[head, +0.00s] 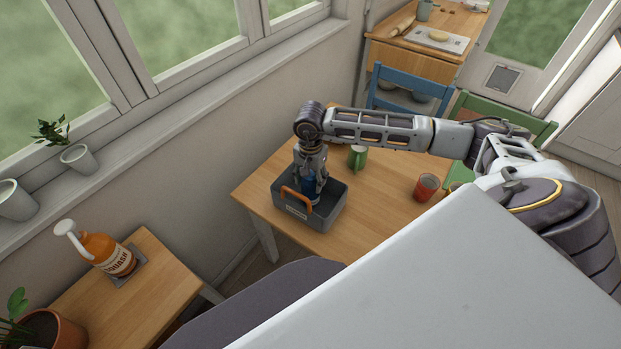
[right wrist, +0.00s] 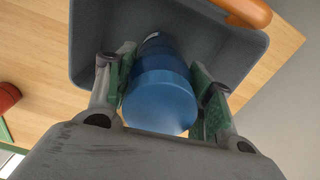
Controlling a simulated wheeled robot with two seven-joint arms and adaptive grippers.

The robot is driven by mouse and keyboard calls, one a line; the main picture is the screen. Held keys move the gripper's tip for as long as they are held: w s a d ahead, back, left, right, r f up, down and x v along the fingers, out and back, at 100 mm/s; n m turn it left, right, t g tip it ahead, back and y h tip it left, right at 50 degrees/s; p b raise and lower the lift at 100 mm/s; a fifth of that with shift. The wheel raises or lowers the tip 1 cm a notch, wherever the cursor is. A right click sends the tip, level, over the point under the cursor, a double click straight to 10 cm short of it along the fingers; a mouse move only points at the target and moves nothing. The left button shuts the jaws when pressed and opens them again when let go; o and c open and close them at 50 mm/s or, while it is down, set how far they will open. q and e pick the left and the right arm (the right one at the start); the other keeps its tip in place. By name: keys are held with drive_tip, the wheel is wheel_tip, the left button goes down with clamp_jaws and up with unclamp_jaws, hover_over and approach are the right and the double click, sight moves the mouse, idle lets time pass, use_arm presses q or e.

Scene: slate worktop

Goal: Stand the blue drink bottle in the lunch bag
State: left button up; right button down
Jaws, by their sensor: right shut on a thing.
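The lunch bag (head: 327,213) is a grey open-topped box with an orange handle and a small front label, standing on the wooden table. The blue drink bottle (head: 309,189) is upright inside the bag's opening, seen from its cap end in the right wrist view (right wrist: 160,100). My right gripper (head: 310,176) points down over the bag, shut on the bottle with one green-padded finger on each side. Whether the bottle's base touches the bag floor is hidden. My left gripper is not in view.
A green mug (head: 357,157) stands behind the bag and a red cup (head: 426,187) to its right. Blue (head: 412,88) and green chairs are at the table's far side. An orange squash bottle (head: 104,252) stands on a separate side table at left.

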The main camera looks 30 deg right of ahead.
drive_tip(key=c, duration=0.5)
unclamp_jaws()
drive_tip(key=shift+r, duration=0.15)
drive_tip(key=shift+r, duration=5.9)
drive_tip(key=shift+s+f, duration=0.1)
